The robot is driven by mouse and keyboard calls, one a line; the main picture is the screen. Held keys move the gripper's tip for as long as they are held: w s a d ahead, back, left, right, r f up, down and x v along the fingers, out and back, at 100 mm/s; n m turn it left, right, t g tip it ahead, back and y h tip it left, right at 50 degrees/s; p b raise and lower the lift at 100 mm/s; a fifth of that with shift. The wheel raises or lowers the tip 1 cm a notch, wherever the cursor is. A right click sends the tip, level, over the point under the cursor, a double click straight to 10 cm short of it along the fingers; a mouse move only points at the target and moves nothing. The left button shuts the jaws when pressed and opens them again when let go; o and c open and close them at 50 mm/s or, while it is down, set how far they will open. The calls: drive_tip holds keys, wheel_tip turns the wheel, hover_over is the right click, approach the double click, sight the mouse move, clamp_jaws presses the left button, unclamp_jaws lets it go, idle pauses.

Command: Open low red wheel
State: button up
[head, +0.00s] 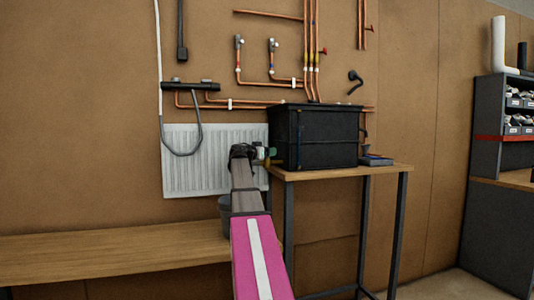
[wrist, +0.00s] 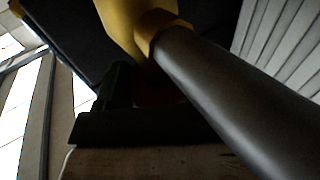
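My gripper (head: 262,155) is at the right edge of the white radiator, beside the black box. A small greenish and brass-coloured part shows at its tip in the head view. In the wrist view a yellow brass-coloured fitting (wrist: 125,22) with a dark cylinder (wrist: 215,85) fills the near view. A dim dark-red patch (wrist: 158,92) shows behind it, partly hidden; I cannot tell for sure that it is the low red wheel. My fingers are not clearly made out, nor whether they touch anything.
The black box (head: 315,140) stands on a wooden table (head: 345,172) right of my gripper. The radiator (head: 185,165) hangs on the wall above a wooden bench (head: 110,255). Copper pipes with a small red handle (head: 323,51) run higher up. Grey shelving (head: 487,130) stands at right.

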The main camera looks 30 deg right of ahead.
drive_tip(key=shift+s+n+t, duration=0.1)
drive_tip(key=shift+n+t, duration=0.2)
drive_tip(key=shift+t, duration=0.2)
drive_tip(key=shift+c, duration=0.3)
drive_tip(key=n+t+y, duration=0.1)
drive_tip(key=t, duration=0.1)
drive_tip(key=shift+s+n+t, duration=0.1)
drive_tip(key=shift+n+t, duration=0.2)
drive_tip(key=shift+n, duration=0.1)
drive_tip(key=shift+n+t+y, duration=2.4)
drive_tip(key=shift+t, duration=0.6)
drive_tip(key=shift+n+t+y, duration=0.3)
drive_tip(key=shift+t+y, duration=0.1)
drive_tip(key=shift+y, duration=0.1)
drive_tip(key=shift+n+t+y, duration=0.75)
drive_tip(key=shift+n+y, duration=0.35)
drive_tip(key=shift+y, duration=0.35)
drive_tip(key=shift+n+t+y, duration=0.75)
drive_tip(key=shift+n+y, duration=0.35)
drive_tip(key=shift+y, duration=0.65)
drive_tip(key=shift+w+n+t+y, duration=0.2)
drive_tip(key=shift+n+t+y, duration=0.1)
drive_tip(key=shift+n+y, duration=1.6)
drive_tip(key=shift+y, duration=0.9)
